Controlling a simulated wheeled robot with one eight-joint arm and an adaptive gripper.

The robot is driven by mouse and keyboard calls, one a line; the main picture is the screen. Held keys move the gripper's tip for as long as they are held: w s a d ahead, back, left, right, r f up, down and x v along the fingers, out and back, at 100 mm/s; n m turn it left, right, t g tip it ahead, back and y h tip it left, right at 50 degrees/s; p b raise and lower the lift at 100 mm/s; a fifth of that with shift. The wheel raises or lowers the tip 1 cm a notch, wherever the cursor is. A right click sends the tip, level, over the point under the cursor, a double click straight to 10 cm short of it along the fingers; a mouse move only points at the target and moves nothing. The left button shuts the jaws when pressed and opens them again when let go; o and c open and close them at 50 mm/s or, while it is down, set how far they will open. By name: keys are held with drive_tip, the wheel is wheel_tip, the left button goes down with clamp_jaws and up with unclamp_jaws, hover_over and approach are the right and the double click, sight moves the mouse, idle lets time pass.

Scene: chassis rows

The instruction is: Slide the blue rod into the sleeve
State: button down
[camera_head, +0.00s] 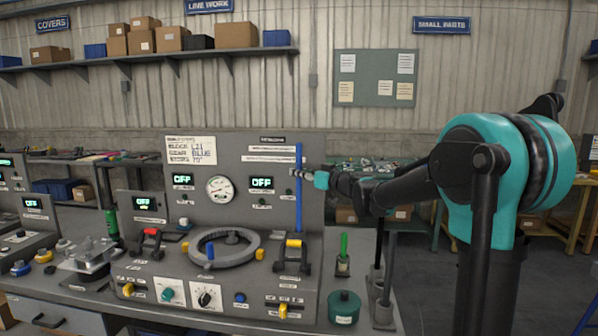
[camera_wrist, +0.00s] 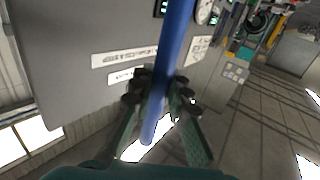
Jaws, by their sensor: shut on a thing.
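The blue rod (camera_head: 298,205) stands upright in front of the grey console's right part. My gripper (camera_head: 308,174) is shut on it in its upper half, reaching in from the right. In the wrist view the rod (camera_wrist: 172,50) runs between the two dark fingers of my gripper (camera_wrist: 160,98), and one end sticks out past them. The rod's lower end is close above a dark fixture with a yellow top (camera_head: 294,258). I cannot tell whether they touch. No sleeve can be made out with certainty; this fixture may hold or hide it.
A grey ring (camera_head: 250,243) lies left of the rod on the console (camera_head: 215,300). A red-handled clamp (camera_head: 150,238) is further left. A green rod in a holder (camera_head: 343,262), a green round container (camera_head: 344,308) and a dark stand (camera_head: 382,312) stand on the right.

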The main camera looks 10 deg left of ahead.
sight(299, 184)
drive_tip(key=shift+f, duration=2.1)
drive_tip(key=c, duration=1.4)
unclamp_jaws()
drive_tip(key=v, duration=1.2)
